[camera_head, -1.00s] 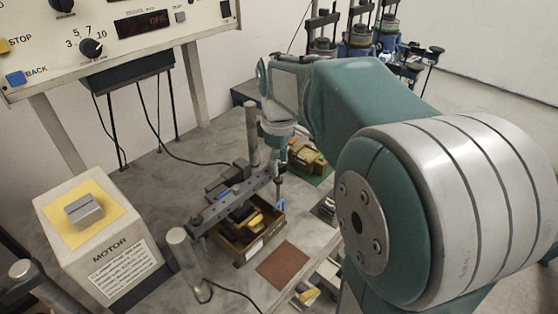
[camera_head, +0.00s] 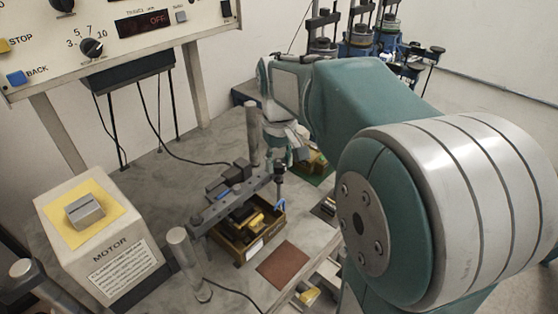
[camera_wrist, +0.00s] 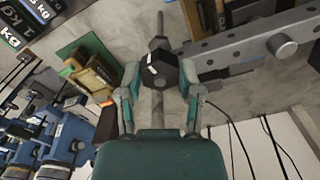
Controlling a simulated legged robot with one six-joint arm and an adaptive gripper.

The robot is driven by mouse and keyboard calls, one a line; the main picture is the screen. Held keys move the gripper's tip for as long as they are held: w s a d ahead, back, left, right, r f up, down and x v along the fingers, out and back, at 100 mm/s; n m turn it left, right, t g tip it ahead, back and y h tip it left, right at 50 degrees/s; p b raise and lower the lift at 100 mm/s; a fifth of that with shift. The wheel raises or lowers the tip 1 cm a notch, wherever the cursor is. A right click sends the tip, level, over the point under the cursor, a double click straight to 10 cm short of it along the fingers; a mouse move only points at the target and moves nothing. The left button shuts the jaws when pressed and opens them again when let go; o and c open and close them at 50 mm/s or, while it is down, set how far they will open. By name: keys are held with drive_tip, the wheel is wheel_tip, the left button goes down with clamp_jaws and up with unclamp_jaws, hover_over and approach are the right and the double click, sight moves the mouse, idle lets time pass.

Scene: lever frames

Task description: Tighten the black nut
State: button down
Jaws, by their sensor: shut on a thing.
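The black nut (camera_wrist: 164,70) is a dark faceted piece with a small white mark, sitting on a thin metal rod (camera_wrist: 158,27) at the end of the grey beam (camera_wrist: 262,43). My gripper (camera_wrist: 160,74) is shut on the nut, with one finger on each side of it in the wrist view. In the head view the nut (camera_head: 279,168) shows as a small dark piece on the upright rod. The beam (camera_head: 222,208) lies across the lever frame.
A wooden box (camera_head: 236,247) with dark and yellow parts stands under the beam. A motor housing (camera_head: 125,262) and metal posts (camera_head: 187,262) stand at the left. A green mat (camera_wrist: 84,52) carries another wooden piece. A brown mat (camera_head: 282,264) lies on bare bench.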

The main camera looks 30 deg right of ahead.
drive_tip(key=m, duration=0.5)
drive_tip(key=shift+f+m, duration=0.15)
drive_tip(key=shift+m, duration=0.15)
drive_tip(key=m, duration=0.5)
drive_tip(key=shift+a, duration=0.1)
idle(0.3)
drive_tip(key=shift+c, duration=1.3)
unclamp_jaws()
wheel_tip(320, 180, up, 12)
